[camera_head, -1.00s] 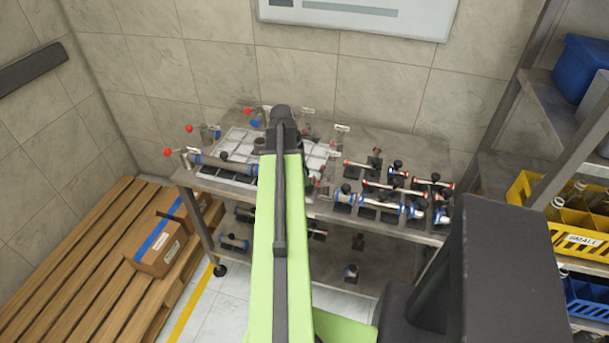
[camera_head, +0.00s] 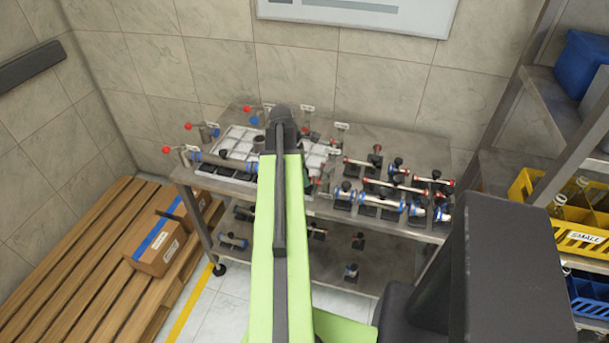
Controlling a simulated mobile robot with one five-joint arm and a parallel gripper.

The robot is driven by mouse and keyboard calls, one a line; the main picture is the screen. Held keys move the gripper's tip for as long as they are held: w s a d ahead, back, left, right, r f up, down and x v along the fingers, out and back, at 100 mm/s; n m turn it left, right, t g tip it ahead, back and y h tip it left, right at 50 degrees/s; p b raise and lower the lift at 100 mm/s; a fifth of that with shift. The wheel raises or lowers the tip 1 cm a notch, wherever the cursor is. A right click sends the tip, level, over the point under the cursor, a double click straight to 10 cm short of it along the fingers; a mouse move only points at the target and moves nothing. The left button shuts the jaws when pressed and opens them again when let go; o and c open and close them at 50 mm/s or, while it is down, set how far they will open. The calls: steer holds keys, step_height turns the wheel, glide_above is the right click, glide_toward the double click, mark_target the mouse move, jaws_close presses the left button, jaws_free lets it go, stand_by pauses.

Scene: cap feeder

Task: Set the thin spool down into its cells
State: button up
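My green and black arm reaches over the workbench, and its dark far end (camera_head: 283,118) covers part of the pale tray with cells (camera_head: 237,138). My gripper's fingers are hidden behind the arm, so I cannot see whether they hold anything. A grey spool with blue at its right end (camera_head: 225,161) lies along the tray's front edge, left of my arm; its right end meets the arm's outline. Thin spools with red ends, such as the one at the back (camera_head: 362,164), rest on dark stands at the right. I cannot tell which spool is the task's.
Red-knobbed levers (camera_head: 188,126) stand at the bench's left and back. Blue-ended spools (camera_head: 372,200) sit at the front right of the bench (camera_head: 425,152). More parts lie on its lower shelf (camera_head: 330,265). A pallet with a carton (camera_head: 160,243) is left; shelving with a yellow crate (camera_head: 582,241) is right.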

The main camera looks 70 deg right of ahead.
steer(key=o, duration=0.5)
steer(key=shift+r, duration=0.1)
steer(key=p+v, duration=1.7)
steer(key=shift+r, duration=0.15)
